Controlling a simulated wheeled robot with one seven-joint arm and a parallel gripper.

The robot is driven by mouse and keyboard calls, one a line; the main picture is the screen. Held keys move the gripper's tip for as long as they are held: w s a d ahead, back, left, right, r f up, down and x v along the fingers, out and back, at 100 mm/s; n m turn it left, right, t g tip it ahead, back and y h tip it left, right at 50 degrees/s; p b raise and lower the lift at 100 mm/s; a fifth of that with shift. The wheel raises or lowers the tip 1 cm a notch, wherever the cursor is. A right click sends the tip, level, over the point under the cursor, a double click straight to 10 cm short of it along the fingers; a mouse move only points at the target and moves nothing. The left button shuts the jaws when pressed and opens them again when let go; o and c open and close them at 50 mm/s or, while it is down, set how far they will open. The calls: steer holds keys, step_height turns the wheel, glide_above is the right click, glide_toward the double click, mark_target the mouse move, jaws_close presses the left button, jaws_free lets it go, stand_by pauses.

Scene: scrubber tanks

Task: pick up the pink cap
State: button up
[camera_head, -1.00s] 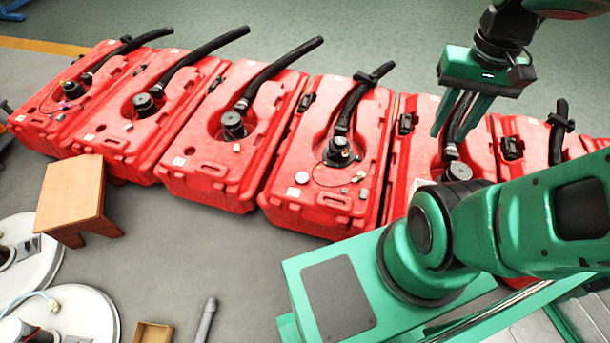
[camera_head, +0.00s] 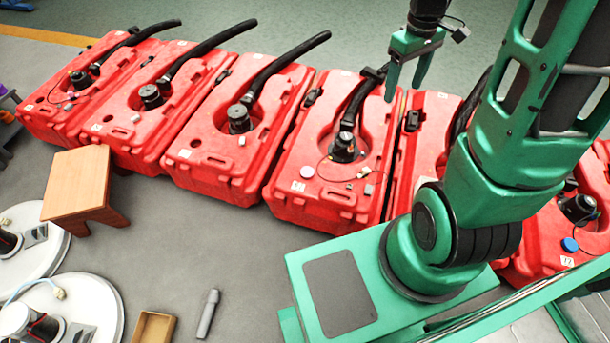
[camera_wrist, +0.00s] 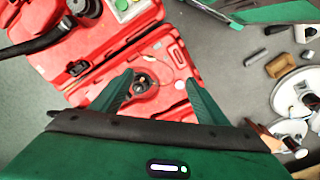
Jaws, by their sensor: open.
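A small round pale pinkish cap (camera_head: 307,172) lies on the top of the fourth red tank from the left (camera_head: 285,188), to the left of its black fill fitting (camera_head: 343,149). In the wrist view a small pale round spot (camera_wrist: 180,85) near the right finger looks like this cap, but its colour is hard to tell. My gripper (camera_head: 404,88) is open and empty, well above the tanks and beyond the cap. Its two green fingers (camera_wrist: 160,78) point down toward the tank in the wrist view.
Several red tanks with black hoses (camera_head: 288,65) stand in a row, their hoses rising toward the back. Small pieces (camera_head: 365,171) lie right of the cap. A blue cap (camera_head: 570,244) is on a tank at right. A wooden stool (camera_head: 78,183) and open box (camera_head: 153,328) stand on the floor.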

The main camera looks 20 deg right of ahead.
steer(key=w+a+f+n, duration=0.2)
steer(key=w+f+n, duration=0.2)
steer(key=w+f, duration=0.4)
steer(key=n+y, duration=0.4)
steer(key=n, duration=0.7)
glide_toward(307, 171)
steer(key=shift+x, duration=4.2)
steer(key=shift+h, duration=0.3)
steer(key=shift+r, duration=0.1)
steer(key=c, duration=1.3)
